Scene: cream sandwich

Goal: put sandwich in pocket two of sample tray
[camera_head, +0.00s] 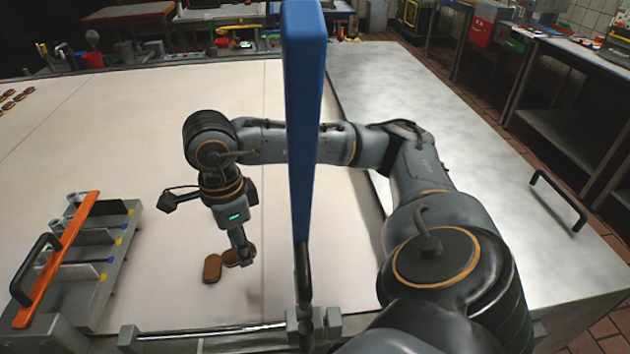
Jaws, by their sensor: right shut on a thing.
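My right gripper (242,254) points down over the pale table surface and is shut on a brown cream sandwich (231,258), partly hidden by the fingers. A second brown sandwich (212,268) is just left of it, very close; I cannot tell if the two touch. The grey sample tray (88,301) is at the lower left, with several pockets split by dividers and small yellow and blue marks along its right edge. I cannot read which pocket is which. My left gripper is not in view.
An orange bar (62,252) with a dark handle lies along the tray's left side. A tall blue post (305,120) stands right of my gripper. The pale surface between tray and gripper is clear.

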